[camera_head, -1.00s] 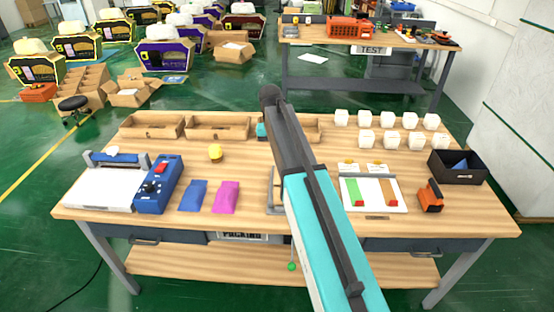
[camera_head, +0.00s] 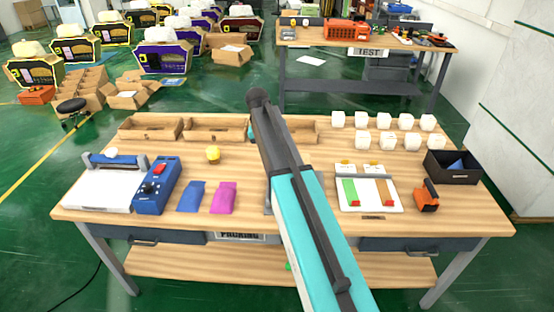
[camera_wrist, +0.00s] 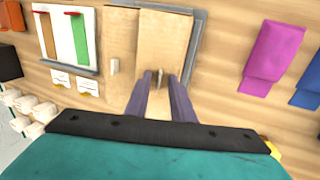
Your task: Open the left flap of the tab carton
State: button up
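The tan cardboard tab carton (camera_wrist: 163,45) lies at the top middle of the wrist view, with a seam between its panels. A small grey-brown tab (camera_wrist: 159,78) shows at its near side. My gripper (camera_wrist: 162,80) has its two dark fingers apart, one on each side of this tab; I cannot tell whether they touch it. A paler small tab (camera_wrist: 115,66) shows left of the fingers. In the head view my arm covers the carton and the gripper's fingertips. No raised flap can be made out.
Beside the carton is a white tray (camera_wrist: 94,15) with green and brown strips. Pink (camera_head: 223,198) and blue (camera_head: 191,197) pouches lie left of my arm. An orange device (camera_head: 427,197), a black bin (camera_head: 453,166) and several white cubes stand right. Cardboard trays (camera_head: 150,129) line the back.

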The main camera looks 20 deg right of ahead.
jog(key=shift+r, duration=0.15)
jog(key=p+v, duration=0.6)
jog(key=v, duration=0.5)
jog(key=shift+r+p, duration=0.35)
